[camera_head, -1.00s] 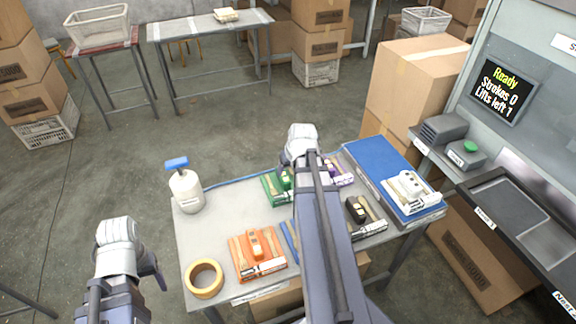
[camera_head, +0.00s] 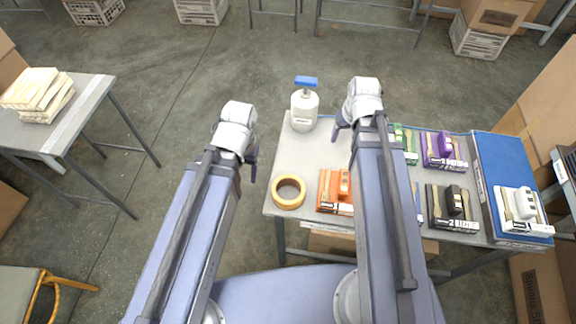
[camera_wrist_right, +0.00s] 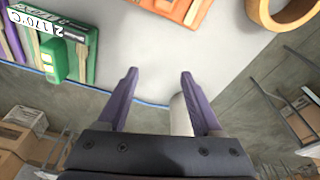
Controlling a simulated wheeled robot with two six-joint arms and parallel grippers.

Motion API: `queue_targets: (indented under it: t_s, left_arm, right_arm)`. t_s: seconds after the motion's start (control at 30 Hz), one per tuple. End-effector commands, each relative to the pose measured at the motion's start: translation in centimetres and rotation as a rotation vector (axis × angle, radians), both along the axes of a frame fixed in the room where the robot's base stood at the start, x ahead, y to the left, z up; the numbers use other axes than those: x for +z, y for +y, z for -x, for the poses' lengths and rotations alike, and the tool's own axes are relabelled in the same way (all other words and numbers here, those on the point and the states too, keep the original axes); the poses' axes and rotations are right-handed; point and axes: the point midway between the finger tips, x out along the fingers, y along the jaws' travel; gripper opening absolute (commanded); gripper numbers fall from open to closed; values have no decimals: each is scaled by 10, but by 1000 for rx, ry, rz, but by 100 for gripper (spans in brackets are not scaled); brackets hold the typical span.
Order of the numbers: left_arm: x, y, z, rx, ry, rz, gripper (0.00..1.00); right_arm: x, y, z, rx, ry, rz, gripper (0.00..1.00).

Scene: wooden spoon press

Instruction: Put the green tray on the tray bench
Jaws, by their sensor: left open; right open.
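The green tray (camera_head: 411,144) sits on the grey table, partly hidden behind my right arm. It also shows in the right wrist view (camera_wrist_right: 92,58) at upper left, with a green block and a white "170°C" label. My right gripper (camera_head: 342,130) is open above the back of the table, between the white bottle and the green tray. In the right wrist view its purple fingers (camera_wrist_right: 160,75) are apart with nothing between them, clear of the green tray. My left gripper (camera_head: 252,162) is open and empty off the table's left edge. I cannot identify the tray bench.
Another table (camera_head: 85,110) bears pale stacked pieces.

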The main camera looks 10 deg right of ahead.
Motion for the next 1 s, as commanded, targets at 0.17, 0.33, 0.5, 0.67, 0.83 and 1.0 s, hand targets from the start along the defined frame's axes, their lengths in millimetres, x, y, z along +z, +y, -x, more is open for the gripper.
queue_targets:
  t_s: [0.17,0.33,0.5,0.67,0.83,1.0]
  left_arm:
    - [0,0,0,0,0,0,67]
    - [0,0,0,0,0,0,67]
    - [0,0,0,0,0,0,67]
    - [0,0,0,0,0,0,67]
    - [0,0,0,0,0,0,67]
    - [0,0,0,0,0,0,67]
  right_arm:
    - [-3,95,29,157,105,34,67]
    - [-3,153,61,261,176,80,67]
    - [-3,181,81,315,214,114,67]
    - [-2,188,87,328,224,125,67]
    - [-2,188,87,327,225,125,67]
    - [-2,188,87,328,224,124,67]
